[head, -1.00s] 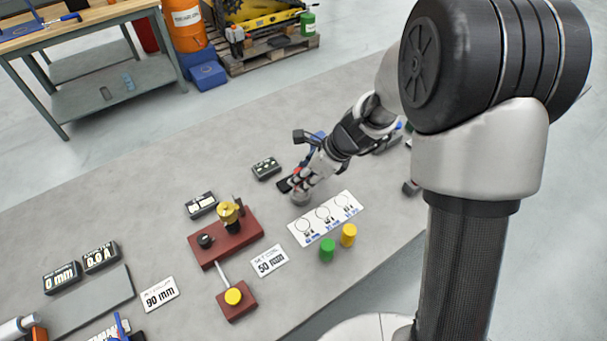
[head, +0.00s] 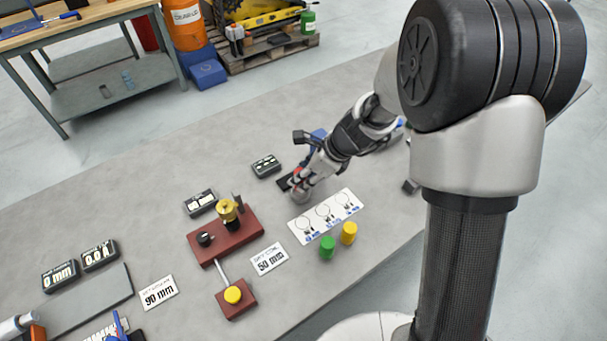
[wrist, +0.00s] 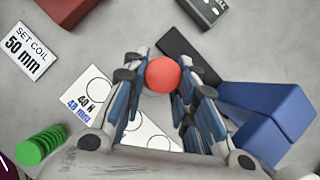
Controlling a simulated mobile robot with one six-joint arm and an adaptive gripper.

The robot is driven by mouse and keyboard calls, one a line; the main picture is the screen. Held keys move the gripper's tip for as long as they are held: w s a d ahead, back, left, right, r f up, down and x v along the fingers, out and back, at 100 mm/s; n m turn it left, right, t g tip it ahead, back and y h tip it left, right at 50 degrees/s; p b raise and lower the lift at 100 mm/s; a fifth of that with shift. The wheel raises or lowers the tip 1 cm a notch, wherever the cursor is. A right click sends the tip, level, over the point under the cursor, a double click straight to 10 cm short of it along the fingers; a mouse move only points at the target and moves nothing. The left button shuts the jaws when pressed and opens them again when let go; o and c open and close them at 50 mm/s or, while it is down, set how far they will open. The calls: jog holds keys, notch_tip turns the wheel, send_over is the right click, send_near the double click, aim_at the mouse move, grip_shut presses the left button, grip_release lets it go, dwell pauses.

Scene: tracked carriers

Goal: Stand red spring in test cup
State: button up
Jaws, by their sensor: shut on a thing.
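My gripper (head: 301,187) is low over the bench beside the white card (head: 347,200). In the wrist view its fingers (wrist: 163,78) are shut on the red spring, whose round red top (wrist: 163,73) shows between the fingertips.
The green spring (head: 327,246) and a yellow one (head: 348,233) stand in front of the card. A dark red fixture (head: 245,232) with a brass part is to the left. A blue block (wrist: 265,118) and a dark display (head: 265,166) are close to the gripper.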

jog(key=shift+f+b, duration=1.05)
jog(key=shift+f, duration=0.35)
dwell(0.8)
jog(key=o, duration=1.2)
jog(key=shift+c, duration=0.2)
jog(key=o, duration=0.5)
jog(key=shift+r, duration=0.15)
jog(key=shift+r+p, duration=3.4)
